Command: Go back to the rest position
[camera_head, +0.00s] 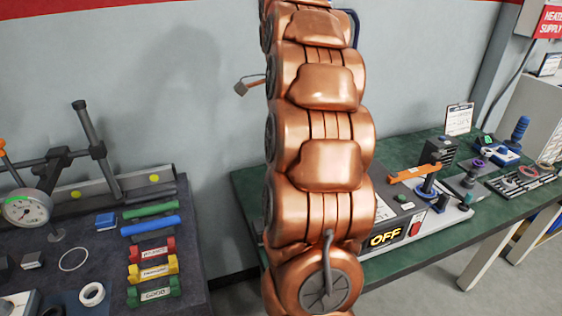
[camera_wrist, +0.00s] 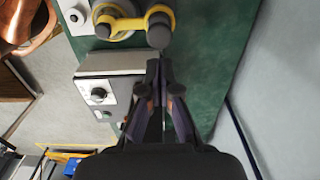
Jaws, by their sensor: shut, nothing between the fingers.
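My gripper (camera_wrist: 160,70) is in the wrist view, pointing up the picture from the bottom. Its two dark fingers are together and hold nothing. The fingertips overlap the right edge of a grey box with a round knob (camera_wrist: 98,95) on the green table top (camera_wrist: 212,60); I cannot tell how high above it they are. My gripper does not show in the head view, where my copper arm fills the middle and hides part of the wall and tables.
A device with an "OFF" display (camera_head: 385,240) stands on the right green bench (camera_head: 400,267). The left dark table (camera_head: 200,278) bears a dial gauge (camera_head: 25,208) on a stand and coloured blocks. Yellow-ringed parts (camera_wrist: 125,24) lie just beyond the fingertips. Floor shows between the tables.

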